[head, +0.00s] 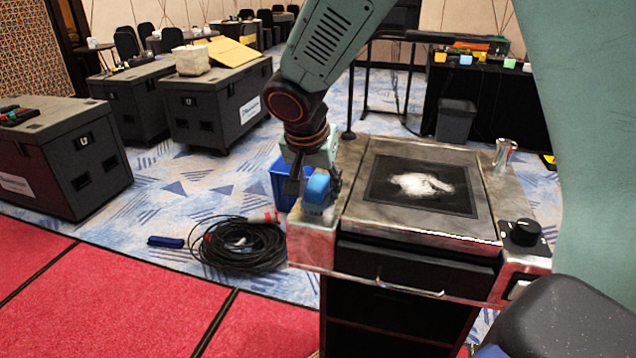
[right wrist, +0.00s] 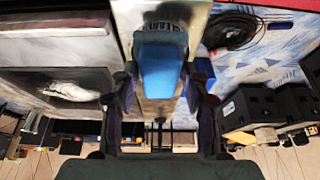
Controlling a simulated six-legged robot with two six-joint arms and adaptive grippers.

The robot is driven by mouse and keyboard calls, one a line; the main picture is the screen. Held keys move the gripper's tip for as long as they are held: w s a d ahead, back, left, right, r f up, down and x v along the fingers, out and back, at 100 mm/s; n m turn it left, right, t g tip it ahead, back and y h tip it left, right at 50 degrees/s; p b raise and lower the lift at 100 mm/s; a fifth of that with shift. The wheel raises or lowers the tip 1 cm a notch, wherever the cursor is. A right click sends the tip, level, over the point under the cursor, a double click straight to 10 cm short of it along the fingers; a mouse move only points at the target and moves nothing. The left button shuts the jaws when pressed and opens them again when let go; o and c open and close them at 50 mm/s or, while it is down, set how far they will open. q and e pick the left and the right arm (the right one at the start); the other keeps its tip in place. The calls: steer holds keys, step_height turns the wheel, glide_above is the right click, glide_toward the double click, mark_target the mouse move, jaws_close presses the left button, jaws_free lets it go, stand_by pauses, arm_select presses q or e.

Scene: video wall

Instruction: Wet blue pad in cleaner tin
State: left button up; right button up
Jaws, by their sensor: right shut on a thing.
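The blue pad (head: 317,190) is held by my right gripper (head: 308,178) over the left front corner of the metal-topped workstation (head: 365,222). In the right wrist view the blue block (right wrist: 161,72) sits between both fingers, with a grey part at its far end. I cannot tell whether its underside touches the metal top. A small metal tin or cup (head: 504,154) stands at the back right of the workstation, apart from the gripper; its contents are hidden. My left gripper is not in view.
A dark plate with a white smear (head: 422,184) fills the workstation's middle. A black knob (head: 525,232) is at its right front. A blue bin (head: 284,182) and coiled cable (head: 240,243) are on the floor to the left. Black cases (head: 222,100) stand farther back.

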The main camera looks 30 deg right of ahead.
mark_target(318, 182)
steer(key=shift+r+p, duration=2.45)
steer(key=shift+r, duration=1.1)
steer(key=shift+f, duration=0.1)
